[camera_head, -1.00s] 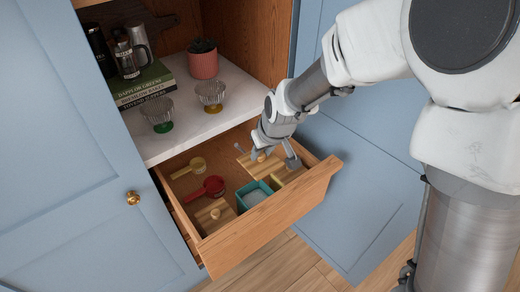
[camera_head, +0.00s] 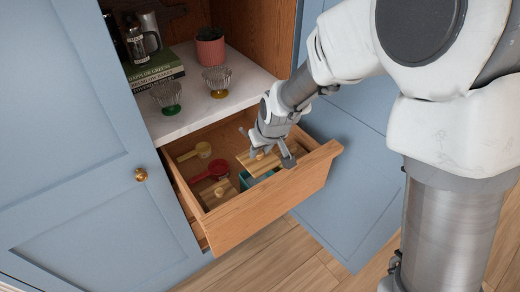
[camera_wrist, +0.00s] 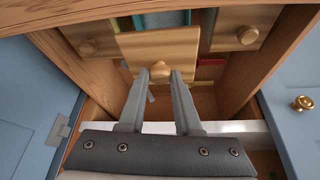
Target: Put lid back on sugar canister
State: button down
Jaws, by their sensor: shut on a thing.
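My gripper (camera_head: 272,154) is shut on the knob of a square wooden lid (camera_head: 246,161) inside the open drawer. In the wrist view the fingertips (camera_wrist: 161,74) pinch the round knob, and the lid (camera_wrist: 150,48) looks roughly level. The teal canister (camera_head: 246,181) is mostly hidden beneath the lid; a teal edge shows beyond the lid in the wrist view (camera_wrist: 124,23). I cannot tell whether the lid touches its rim.
The wooden drawer (camera_head: 262,215) also holds a wooden-lidded canister (camera_head: 217,193), a red scoop (camera_head: 217,169) and a yellow scoop (camera_head: 201,149). Another wooden lid (camera_wrist: 241,36) lies close on the right in the wrist view. A white shelf (camera_head: 190,113) with glass cups stands behind.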

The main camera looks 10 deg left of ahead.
aim_at(262, 163)
jog(key=shift+f+b, duration=2.45)
jog(key=shift+f, duration=0.35)
jog(key=shift+f+b, duration=0.6)
jog(key=shift+b, duration=0.2)
dwell(0.5)
jog(key=shift+c, duration=0.2)
grip_release()
jog(key=shift+r, duration=0.15)
jog(key=shift+r+p, duration=2.5)
jog(key=shift+r, duration=0.9)
